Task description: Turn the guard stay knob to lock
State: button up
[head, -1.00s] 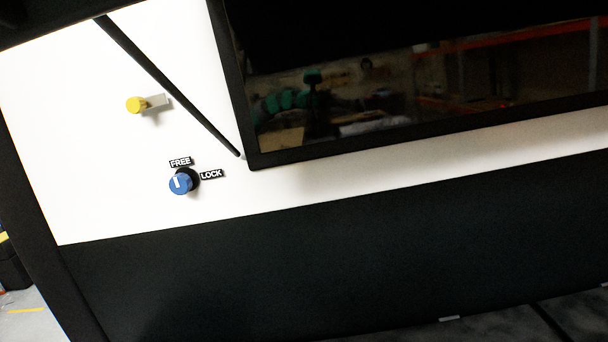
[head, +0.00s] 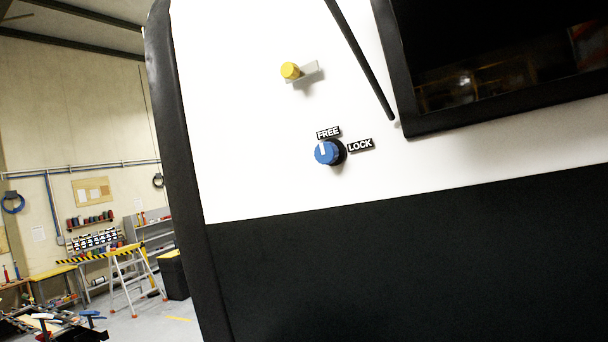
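The guard stay knob (head: 325,152) is blue with a white pointer mark and a black base, on the white panel (head: 240,120). Its white mark points up, toward the FREE label (head: 328,132). The LOCK label (head: 360,145) is to the right of the knob. A black rod (head: 360,60), which looks like the stay, slants down to a point above and right of the knob. My gripper is not in view, and nothing touches the knob.
A yellow knob (head: 290,71) on a small grey plate sits above the blue knob. A black-framed window (head: 410,125) is at upper right. The panel below is black (head: 400,260).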

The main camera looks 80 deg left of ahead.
aim_at(326, 153)
jog(key=u, duration=1.6)
